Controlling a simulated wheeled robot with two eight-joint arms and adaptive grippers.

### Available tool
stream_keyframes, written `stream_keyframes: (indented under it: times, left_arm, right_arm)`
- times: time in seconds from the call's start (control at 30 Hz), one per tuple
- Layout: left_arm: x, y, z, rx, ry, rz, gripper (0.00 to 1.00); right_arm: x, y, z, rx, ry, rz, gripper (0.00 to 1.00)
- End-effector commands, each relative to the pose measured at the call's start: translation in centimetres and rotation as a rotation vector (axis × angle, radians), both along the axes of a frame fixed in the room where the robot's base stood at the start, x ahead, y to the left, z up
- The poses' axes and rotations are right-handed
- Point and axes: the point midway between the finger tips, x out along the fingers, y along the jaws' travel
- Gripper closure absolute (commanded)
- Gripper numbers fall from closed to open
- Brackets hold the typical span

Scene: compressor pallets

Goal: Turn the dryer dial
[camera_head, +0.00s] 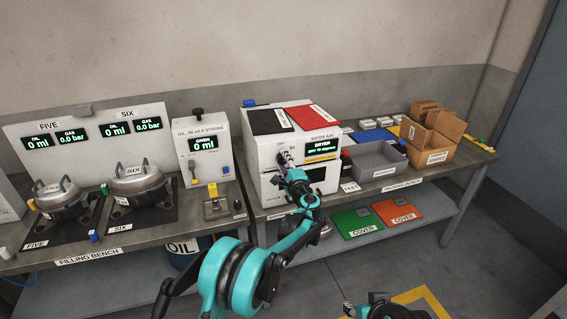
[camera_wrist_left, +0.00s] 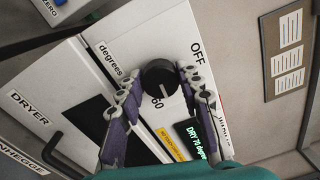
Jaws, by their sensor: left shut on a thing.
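The dryer (camera_head: 262,151) is a white box on the bench. Its black round dial (camera_wrist_left: 160,77) is on the front panel, between the printed marks 60 and OFF, with a pale pointer line. My left gripper (camera_head: 283,158) reaches the upper front of the dryer. In the left wrist view the two fingers of my left gripper (camera_wrist_left: 158,84) are shut on the dial, one on each side. The dryer display (camera_head: 322,146) is lit; in the wrist view the green text (camera_wrist_left: 201,140) seems to read 70 degrees. The dial is mostly hidden by the gripper in the head view.
Black and red covers lie on top of the dryer. The oil station (camera_head: 204,150) stands to its left, with pots (camera_head: 137,184) further left. A grey bin (camera_head: 378,159) and cardboard boxes (camera_head: 432,134) are to the right. Green (camera_head: 357,223) and red (camera_head: 398,210) covers lie on the lower shelf.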

Motion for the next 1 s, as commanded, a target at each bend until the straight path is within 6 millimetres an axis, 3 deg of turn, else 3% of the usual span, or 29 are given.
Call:
stream_keyframes:
  times: [1.0]
  left_arm:
    - [0.0,-0.1,-0.22,-0.917,-0.297,0.001,0.94]
  right_arm:
    - [0.0,0.0,-0.6,0.0,0.0,0.0,0.6]
